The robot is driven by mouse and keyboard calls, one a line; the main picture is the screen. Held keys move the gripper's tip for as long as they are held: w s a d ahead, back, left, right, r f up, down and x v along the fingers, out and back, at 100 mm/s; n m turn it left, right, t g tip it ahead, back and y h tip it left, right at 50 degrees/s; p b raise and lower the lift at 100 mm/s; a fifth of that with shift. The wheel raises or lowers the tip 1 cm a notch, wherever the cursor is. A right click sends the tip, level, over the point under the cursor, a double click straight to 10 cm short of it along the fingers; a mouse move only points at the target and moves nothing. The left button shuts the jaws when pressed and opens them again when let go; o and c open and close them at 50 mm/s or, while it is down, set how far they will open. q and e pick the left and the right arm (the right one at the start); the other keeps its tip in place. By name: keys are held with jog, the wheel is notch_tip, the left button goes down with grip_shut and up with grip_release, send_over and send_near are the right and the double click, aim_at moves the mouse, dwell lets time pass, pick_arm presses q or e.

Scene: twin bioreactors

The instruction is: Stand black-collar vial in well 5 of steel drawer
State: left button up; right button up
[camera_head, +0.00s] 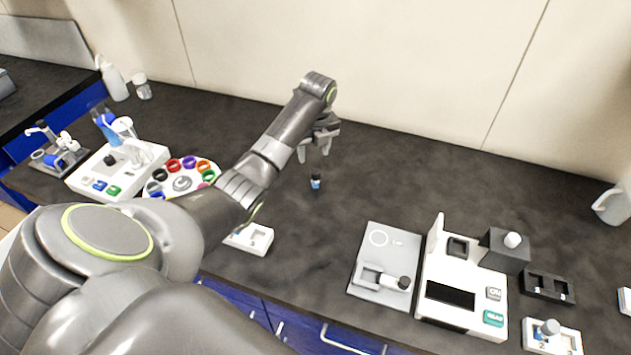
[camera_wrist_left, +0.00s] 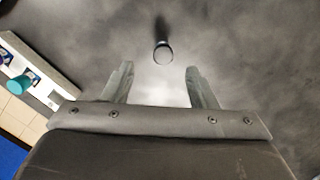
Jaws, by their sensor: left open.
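A small vial (camera_head: 316,182) with a dark top and a blue band stands upright on the dark bench. In the left wrist view the vial (camera_wrist_left: 163,54) appears from above as a pale round top with a dark rim, just beyond the fingertips and roughly centred between them. My left gripper (camera_head: 314,154) is open and empty, pointing down above and slightly behind the vial, apart from it. It also shows in the left wrist view (camera_wrist_left: 159,70). My right gripper is out of view. I cannot make out a steel drawer with numbered wells.
A round tray (camera_head: 207,164) of coloured rings and a white device (camera_head: 142,175) stand left. A small white block (camera_head: 262,240) lies partly behind my arm. A grey plate (camera_head: 372,291), a white instrument (camera_head: 465,271) and a black rack (camera_head: 548,287) stand right. Bench around the vial is clear.

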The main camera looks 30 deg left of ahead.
aim_at(315, 171)
pick_arm(q)
jog(key=shift+f, duration=0.8)
jog(key=shift+f+p, duration=0.4)
jog(key=shift+f, duration=0.1)
jog(key=f, duration=0.1)
jog(key=f+p, duration=0.1)
jog(key=f, duration=0.1)
jog(key=shift+w+d+f, duration=0.15)
jog(key=shift+w+d, duration=0.05)
jog(key=shift+a+f, duration=0.1)
jog(key=shift+f, duration=0.5)
jog(key=shift+c, duration=0.2)
grip_shut()
